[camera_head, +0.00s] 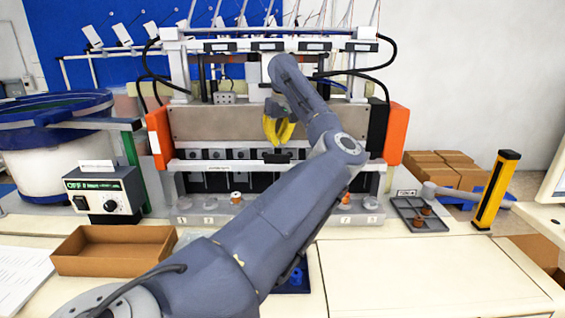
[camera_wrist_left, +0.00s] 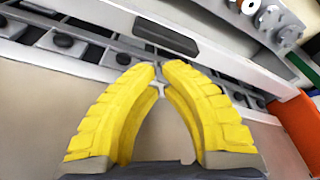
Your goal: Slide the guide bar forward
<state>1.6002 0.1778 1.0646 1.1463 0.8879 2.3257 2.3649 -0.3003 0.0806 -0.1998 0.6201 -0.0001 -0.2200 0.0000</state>
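The guide bar (camera_head: 222,165) is a long pale horizontal bar across the front of the machine, with a small dark handle (camera_head: 277,157) at its middle. In the left wrist view the dark handle (camera_wrist_left: 165,37) lies just beyond my fingertips on the pale bar (camera_wrist_left: 70,68). My left gripper (camera_head: 278,143) has yellow fingers, pointing down just above and behind the handle. In the wrist view its fingertips (camera_wrist_left: 160,67) nearly meet, with nothing held between them. Contact with the handle cannot be told. My left forearm hides part of the bar's right half. My right gripper is not in view.
A blue-rimmed bowl feeder (camera_head: 45,150) and a control box (camera_head: 105,192) stand at left. An empty brown tray (camera_head: 115,250) lies in front. Orange end blocks (camera_head: 396,135) flank the machine. A dark tray (camera_head: 418,214) and yellow post (camera_head: 496,190) stand at right.

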